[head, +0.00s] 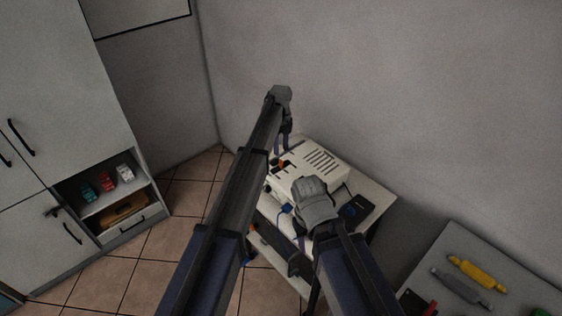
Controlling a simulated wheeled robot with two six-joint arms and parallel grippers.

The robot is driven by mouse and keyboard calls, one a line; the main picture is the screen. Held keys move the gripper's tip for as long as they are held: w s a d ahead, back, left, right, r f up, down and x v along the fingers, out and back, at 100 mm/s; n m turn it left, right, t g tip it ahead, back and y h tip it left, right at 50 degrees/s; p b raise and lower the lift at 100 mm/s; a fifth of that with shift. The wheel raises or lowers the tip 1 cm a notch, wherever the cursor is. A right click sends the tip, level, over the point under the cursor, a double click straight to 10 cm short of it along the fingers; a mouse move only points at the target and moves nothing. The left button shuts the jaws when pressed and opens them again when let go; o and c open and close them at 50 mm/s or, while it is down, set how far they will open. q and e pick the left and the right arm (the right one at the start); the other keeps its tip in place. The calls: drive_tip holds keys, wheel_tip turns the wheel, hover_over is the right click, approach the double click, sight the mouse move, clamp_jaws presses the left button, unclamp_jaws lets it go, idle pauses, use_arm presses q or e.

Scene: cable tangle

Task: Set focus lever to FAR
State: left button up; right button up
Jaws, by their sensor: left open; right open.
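A white boxy device (318,163) with dark vent slots on top sits on a small light table. An orange-red part (280,164) shows at its left side; I cannot tell whether it is the focus lever, and no FAR mark is readable. My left gripper (283,142) is open and empty at the device's far left corner, fingers pointing down. My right gripper (302,238) is open in front of the device, low over the near part of the table. My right wrist hides part of the device's front.
A blue plug-like piece (286,209) and a dark box (355,210) lie by the device. A grey bench (462,258) at lower right holds a yellow tool (477,273) and a grey one. A cabinet (60,130) stands left. Tiled floor (150,255) is open between.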

sight(281, 161)
use_arm(q)
drive_tip(key=shift+f, duration=0.1)
wheel_tip(281, 161, down, 8)
drive_tip(key=b, duration=0.8)
drive_tip(key=shift+r, duration=0.2)
clamp_jaws()
drive_tip(key=shift+w+d, duration=0.1)
idle(1.0)
